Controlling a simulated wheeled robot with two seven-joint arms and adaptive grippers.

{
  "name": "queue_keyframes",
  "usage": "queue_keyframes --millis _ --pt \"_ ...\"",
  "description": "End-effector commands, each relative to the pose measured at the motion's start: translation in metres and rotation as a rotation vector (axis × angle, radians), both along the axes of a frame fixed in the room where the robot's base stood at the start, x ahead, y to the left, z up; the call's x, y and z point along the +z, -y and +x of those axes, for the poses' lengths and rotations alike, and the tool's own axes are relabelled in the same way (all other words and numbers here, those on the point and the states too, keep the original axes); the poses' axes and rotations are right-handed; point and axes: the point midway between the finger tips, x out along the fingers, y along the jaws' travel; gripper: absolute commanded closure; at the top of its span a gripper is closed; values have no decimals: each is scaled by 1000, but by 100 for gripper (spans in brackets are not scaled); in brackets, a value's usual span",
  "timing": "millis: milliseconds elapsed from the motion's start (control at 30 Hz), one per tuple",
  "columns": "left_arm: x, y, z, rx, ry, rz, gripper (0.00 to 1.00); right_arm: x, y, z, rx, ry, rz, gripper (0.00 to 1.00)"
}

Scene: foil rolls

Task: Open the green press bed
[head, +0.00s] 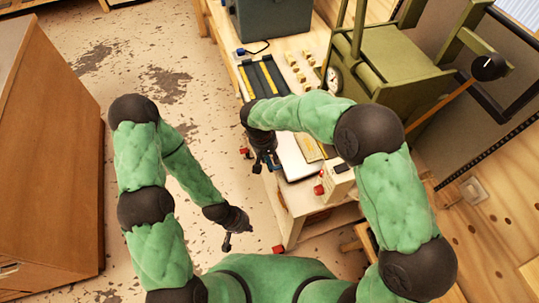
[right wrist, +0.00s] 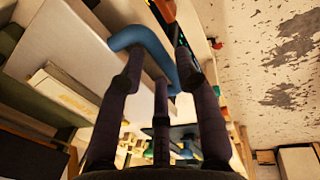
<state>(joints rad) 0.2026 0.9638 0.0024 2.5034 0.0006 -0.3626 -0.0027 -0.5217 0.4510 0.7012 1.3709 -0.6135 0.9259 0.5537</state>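The green press (head: 395,62) stands on the bench at the upper right of the head view, with a round dial on its side. I cannot tell which part of it is the bed. My right gripper (head: 266,162) is at the bench's left edge, well apart from the press. In the right wrist view its dark fingers (right wrist: 160,75) are spread, with a curved blue piece (right wrist: 145,38) behind or between them; contact is unclear. My left gripper (head: 229,240) hangs low over the floor, away from the press, too small to tell open or shut.
A lever with a black knob (head: 488,67) sticks out right of the press. A dark tray with yellow strips (head: 260,80), small yellow blocks (head: 294,62) and a teal box (head: 272,18) stand on the bench. A wooden cabinet (head: 50,150) is at left; the floor between is clear.

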Motion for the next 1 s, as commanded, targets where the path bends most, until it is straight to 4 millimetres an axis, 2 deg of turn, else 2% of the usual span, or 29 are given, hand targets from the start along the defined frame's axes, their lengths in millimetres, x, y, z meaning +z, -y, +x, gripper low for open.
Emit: queue_keyframes --millis 167,267,700,900,1000 --pt "0 0 0 0 0 0 100 2 0 0 0 1 0 67" --pt "0 0 0 0 0 0 100 9 -2 0 1 3 1 67" --pt "0 0 0 0 0 0 100 89 -15 -6 1 3 1 67" --pt "0 0 0 0 0 0 100 112 -19 -7 0 1 0 67" --pt "0 0 0 0 0 0 100 117 -19 -8 0 1 0 67"
